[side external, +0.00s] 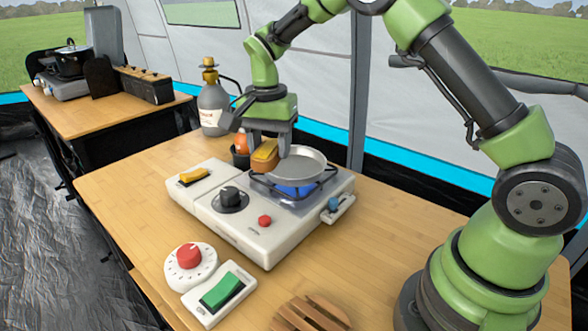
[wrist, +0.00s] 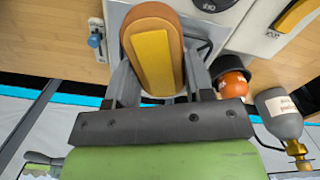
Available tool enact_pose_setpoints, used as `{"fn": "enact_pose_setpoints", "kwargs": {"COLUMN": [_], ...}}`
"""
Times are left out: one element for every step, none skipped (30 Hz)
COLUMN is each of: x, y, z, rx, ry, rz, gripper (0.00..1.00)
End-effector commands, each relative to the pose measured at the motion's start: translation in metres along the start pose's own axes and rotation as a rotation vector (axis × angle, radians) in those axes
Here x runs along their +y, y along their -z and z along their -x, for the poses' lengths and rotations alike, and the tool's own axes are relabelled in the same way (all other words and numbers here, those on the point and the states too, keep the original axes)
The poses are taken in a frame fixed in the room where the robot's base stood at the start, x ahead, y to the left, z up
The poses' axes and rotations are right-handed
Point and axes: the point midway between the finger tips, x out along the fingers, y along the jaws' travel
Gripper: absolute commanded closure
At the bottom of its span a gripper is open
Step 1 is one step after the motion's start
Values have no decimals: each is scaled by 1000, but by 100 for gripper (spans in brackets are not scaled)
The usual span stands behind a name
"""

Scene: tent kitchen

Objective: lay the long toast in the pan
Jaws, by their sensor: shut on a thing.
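The long toast (side external: 264,157) is a brown slice with a yellow slab on its face. My gripper (side external: 266,146) is shut on it and holds it up at the left edge of the pan (side external: 306,167). In the wrist view the toast (wrist: 178,50) sits between my gripper's fingers (wrist: 155,75), its yellow face toward the camera. The pan is grey and round and stands on the burner over a blue glow. I cannot tell whether the toast touches the rim. The pan is not clearly seen in the wrist view.
The white stove (side external: 262,236) has a black knob, a red knob and a yellow bar. Behind it stand a black cup (side external: 240,160) with an orange ball and a grey bottle (side external: 213,108). A red dial (side external: 189,257), a green switch (side external: 221,291) and a wooden rack (side external: 312,315) lie in front.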

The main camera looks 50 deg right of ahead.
Motion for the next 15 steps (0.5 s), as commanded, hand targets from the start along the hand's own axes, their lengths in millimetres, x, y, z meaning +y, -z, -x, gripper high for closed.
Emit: {"fn": "enact_pose_setpoints", "kwargs": {"x": [1, 3, 5, 7, 9, 12, 14, 16, 18, 19, 20, 21, 22, 22, 22], "y": [24, 36, 50, 59, 67, 77, 83, 89, 94, 97, 100, 102, 103, 103, 103], "z": [4, 6, 9, 11, 13, 15, 17, 18, 20, 20, 20, 17, 14, 9, 1], "rx": [0, -1, -2, -3, -5, -6, -6, -7, -9, -10, -10, -11, -12, -13, -14], "ry": [4, 5, 5, 7, 7, 8, 9, 10, 11, 11, 11, 11, 9, 8, 6], "rz": [-85, -128, -182, -218, -252, -291, -316, -338, -361, -374, -384, -393, -398, -401, -403], "gripper": [75, 75, 75, 75, 75, 75, 75, 75, 75, 75, 75, 75, 75, 75, 75]}}
